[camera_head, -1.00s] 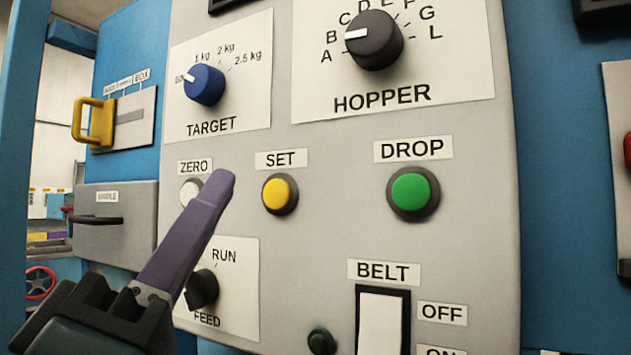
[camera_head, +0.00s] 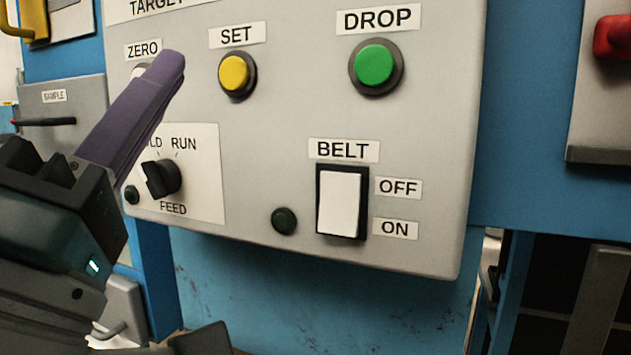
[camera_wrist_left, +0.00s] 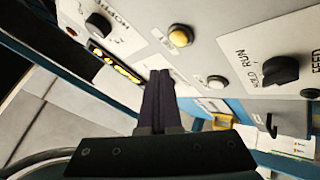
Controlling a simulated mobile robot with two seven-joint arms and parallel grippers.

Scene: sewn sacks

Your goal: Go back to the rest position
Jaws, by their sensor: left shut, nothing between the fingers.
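My left gripper (camera_head: 170,70) comes in from the left in the head view, with its purple fingers shut together and nothing between them. Its fingertips overlap the ZERO button in the picture and hide most of it; I cannot tell from this view how near they are. In the left wrist view the shut fingers (camera_wrist_left: 158,85) point toward the grey control panel (camera_head: 270,190), and the white ZERO button (camera_wrist_left: 209,82) shows to their right, apart from them. My right gripper is not in view.
The panel carries a yellow SET button (camera_head: 236,73), a green DROP button (camera_head: 374,66), a black FEED knob (camera_head: 163,178) and a white BELT switch (camera_head: 340,203). A red handle (camera_head: 612,37) is at the far right. A SAMPLE drawer (camera_head: 62,105) is behind my left arm.

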